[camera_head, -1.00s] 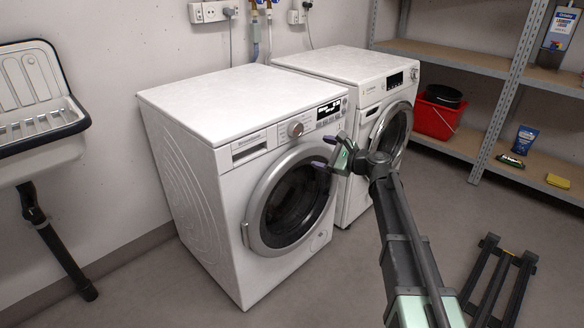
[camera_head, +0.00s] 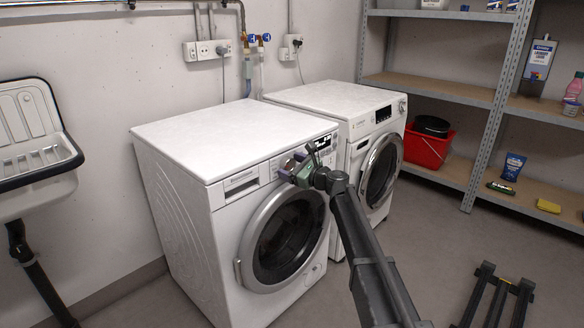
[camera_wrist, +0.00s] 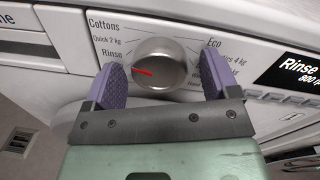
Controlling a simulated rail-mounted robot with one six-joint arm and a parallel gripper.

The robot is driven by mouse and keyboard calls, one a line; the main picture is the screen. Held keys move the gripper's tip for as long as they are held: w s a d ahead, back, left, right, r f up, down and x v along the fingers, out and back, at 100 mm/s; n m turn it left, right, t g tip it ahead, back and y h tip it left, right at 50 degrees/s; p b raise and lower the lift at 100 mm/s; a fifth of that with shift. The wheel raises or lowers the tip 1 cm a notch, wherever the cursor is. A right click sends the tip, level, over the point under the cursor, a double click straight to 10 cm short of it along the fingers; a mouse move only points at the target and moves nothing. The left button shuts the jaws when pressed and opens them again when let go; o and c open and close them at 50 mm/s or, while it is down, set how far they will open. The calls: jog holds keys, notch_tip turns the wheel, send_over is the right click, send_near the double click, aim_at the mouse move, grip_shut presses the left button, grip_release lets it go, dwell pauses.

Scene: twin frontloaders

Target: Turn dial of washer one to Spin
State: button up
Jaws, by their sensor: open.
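The left washer (camera_head: 190,215) is white with a round door and a control panel on its upper front. Its silver dial (camera_wrist: 170,58) shows in the wrist view, with a red mark pointing left near the Rinse label (camera_wrist: 112,54). Cottons, Quick and Eco labels surround it; no Spin label is readable. The display (camera_wrist: 300,68) reads Rinse. My gripper (camera_wrist: 161,72) is open, its purple fingers on either side of the dial, with small gaps showing. In the head view my gripper (camera_head: 296,169) is at the panel and partly hides the dial.
A second white washer (camera_head: 350,150) stands right beside the first. A metal shelf (camera_head: 440,88) with a red bucket (camera_head: 428,148) is at the right. A sink (camera_head: 35,195) is at the far left. Floor in front is mostly clear.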

jog(key=c, duration=0.9)
jog(key=shift+n, duration=0.3)
jog(key=shift+s+n, duration=0.1)
jog(key=shift+n, duration=2.5)
jog(key=o, duration=0.9)
jog(key=shift+d, duration=0.1)
